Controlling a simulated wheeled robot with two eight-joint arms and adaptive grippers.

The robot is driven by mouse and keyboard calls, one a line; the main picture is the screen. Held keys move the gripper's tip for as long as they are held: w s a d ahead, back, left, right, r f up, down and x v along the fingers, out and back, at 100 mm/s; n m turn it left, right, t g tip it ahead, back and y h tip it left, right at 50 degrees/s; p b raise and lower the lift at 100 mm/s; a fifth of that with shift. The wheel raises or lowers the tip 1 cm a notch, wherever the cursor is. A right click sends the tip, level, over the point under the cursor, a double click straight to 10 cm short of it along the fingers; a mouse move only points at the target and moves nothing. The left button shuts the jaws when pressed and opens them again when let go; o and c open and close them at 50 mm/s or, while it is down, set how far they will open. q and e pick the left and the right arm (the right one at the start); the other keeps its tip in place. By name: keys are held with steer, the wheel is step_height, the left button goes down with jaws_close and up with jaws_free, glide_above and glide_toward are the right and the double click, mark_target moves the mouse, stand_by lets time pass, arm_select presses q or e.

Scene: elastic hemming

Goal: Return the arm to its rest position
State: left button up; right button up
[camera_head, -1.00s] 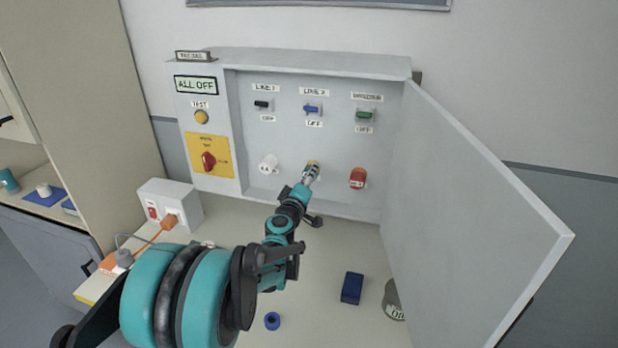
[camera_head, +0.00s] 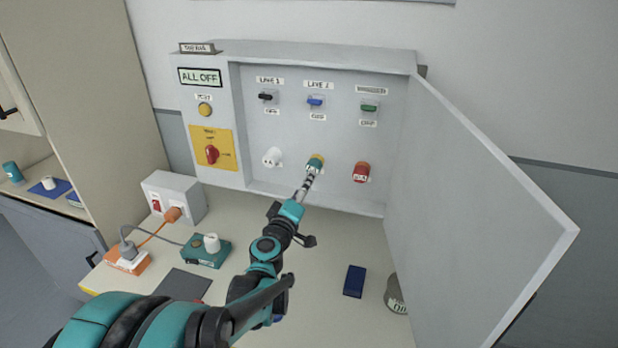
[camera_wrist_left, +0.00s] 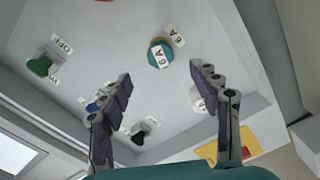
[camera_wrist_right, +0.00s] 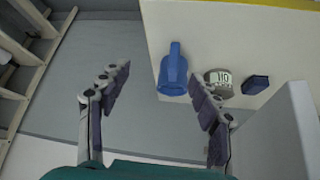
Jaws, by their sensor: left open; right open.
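My left arm reaches in from the lower left of the head view. Its gripper (camera_head: 306,184) is just in front of and below the teal-and-yellow middle fuse (camera_head: 316,161) in the grey panel (camera_head: 330,135). In the left wrist view the left gripper (camera_wrist_left: 160,85) is open and empty; the teal fuse (camera_wrist_left: 159,54), marked 6A, sits in the panel beyond the fingertips, apart from them. My right gripper (camera_wrist_right: 160,90) shows only in the right wrist view, open and empty, past the table's edge.
The open panel door (camera_head: 480,190) stands to the right. A white socket box (camera_head: 173,198), a teal device (camera_head: 206,250) and an orange one (camera_head: 128,262) lie on the left. A dark blue block (camera_head: 354,281) and a can (camera_head: 395,293) stand right; a blue cup-like object (camera_wrist_right: 173,75) is also there.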

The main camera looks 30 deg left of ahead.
arm_select(q)
steer(key=shift+v, duration=1.15)
steer(key=s+d+f+m+g+h, duration=0.1)
steer(key=s+d+f+m+h, duration=0.15)
steer(key=d, duration=0.35)
steer(key=s+d+f+m+g+h+b, duration=0.1)
steer(key=d+m+h, duration=0.1)
steer(key=d+m, duration=0.3)
steer(key=s+d+f+m+g+h, duration=0.1)
steer(key=s+d+m+g+h, duration=0.15)
steer(key=d, duration=0.45)
steer(key=s+d+f+m+g+y+b, duration=0.1)
steer(key=s+f+m+g, duration=0.4)
steer(key=s+f, duration=0.5)
steer(key=s+g+y, duration=0.1)
steer(key=s, duration=0.3)
steer(key=shift+s+y, duration=0.25)
steer(key=shift+y, duration=0.05)
steer(key=shift+d+f, duration=0.1)
